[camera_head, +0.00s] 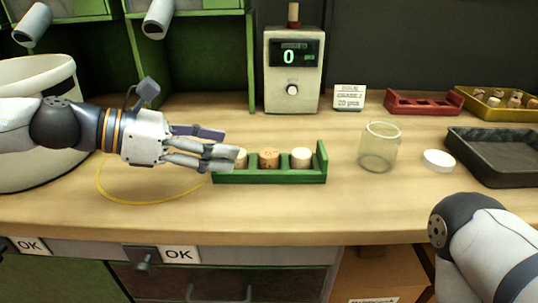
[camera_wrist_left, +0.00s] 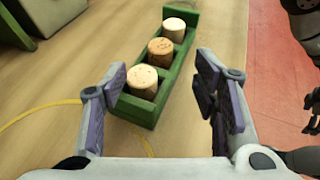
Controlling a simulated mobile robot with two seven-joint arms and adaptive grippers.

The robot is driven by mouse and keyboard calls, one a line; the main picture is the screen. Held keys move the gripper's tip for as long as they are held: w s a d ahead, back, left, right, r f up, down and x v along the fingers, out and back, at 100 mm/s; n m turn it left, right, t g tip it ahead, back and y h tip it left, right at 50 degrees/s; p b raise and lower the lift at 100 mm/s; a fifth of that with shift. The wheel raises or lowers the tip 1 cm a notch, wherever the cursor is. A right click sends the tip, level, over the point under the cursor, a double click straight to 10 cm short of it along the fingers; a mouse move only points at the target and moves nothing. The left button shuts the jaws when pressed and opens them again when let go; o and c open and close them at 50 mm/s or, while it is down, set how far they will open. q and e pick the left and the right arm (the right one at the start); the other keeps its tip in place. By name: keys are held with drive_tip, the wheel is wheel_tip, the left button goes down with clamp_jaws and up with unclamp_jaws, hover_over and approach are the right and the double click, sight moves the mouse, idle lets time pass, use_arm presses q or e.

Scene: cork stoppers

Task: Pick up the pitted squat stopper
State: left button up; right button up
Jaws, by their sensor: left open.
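A green rack (camera_head: 268,177) holds three squat cork stoppers in a row. The left stopper (camera_head: 242,156) is pale, partly hidden by my fingers, and shows dark specks on its top in the left wrist view (camera_wrist_left: 143,82). The middle stopper (camera_head: 269,158) is browner and mottled. The right stopper (camera_head: 301,157) is pale and looks plainer. I cannot tell for sure which one is the pitted one. My left gripper (camera_head: 230,158) is open and empty by the rack's left end, its fingers (camera_wrist_left: 163,97) apart on either side of that end. My right arm (camera_head: 480,235) is at the lower right.
A glass jar (camera_head: 379,148) and a white lid (camera_head: 438,160) stand right of the rack. A dark tray (camera_head: 490,172), a red rack (camera_head: 423,108) and a yellow stopper tray (camera_head: 478,106) lie further right. A scale (camera_head: 292,88) stands behind. A yellow loop (camera_head: 130,200) lies under my left arm.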

sight(265, 153)
use_arm(q)
drive_tip(key=b+x, duration=0.1)
drive_tip(key=x, duration=0.7)
drive_tip(key=shift+w+d+f, duration=0.1)
drive_tip(key=shift+f, duration=0.05)
drive_tip(key=c, duration=0.8)
drive_tip(key=shift+c, duration=0.2)
